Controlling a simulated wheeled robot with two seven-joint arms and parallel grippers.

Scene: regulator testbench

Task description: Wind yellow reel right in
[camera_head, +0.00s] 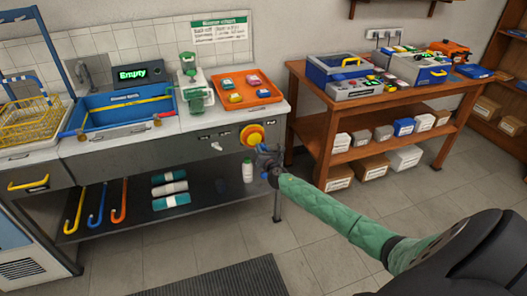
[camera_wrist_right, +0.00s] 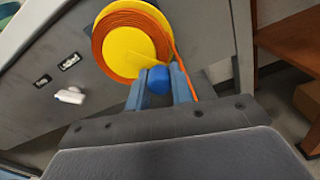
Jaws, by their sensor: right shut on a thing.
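The yellow reel (camera_head: 252,139) is mounted on the grey bench front near its right end. In the right wrist view the reel (camera_wrist_right: 128,48) is a yellow disc with orange cord (camera_wrist_right: 103,40) wound around it. A strand of orange cord runs down along its right side, past my fingers. My right gripper (camera_head: 266,158) is at the reel's lower right. In the wrist view its blue fingers (camera_wrist_right: 160,84) are shut on a blue knob (camera_wrist_right: 158,80) at the reel's lower edge. My left gripper is not in view.
A white tap-like fitting (camera_head: 216,146) sticks out left of the reel. A white bottle (camera_head: 248,171) stands on the shelf below. An orange tray (camera_head: 270,101) lies on the bench above. A wooden table (camera_head: 330,112) stands to the right, across a gap.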

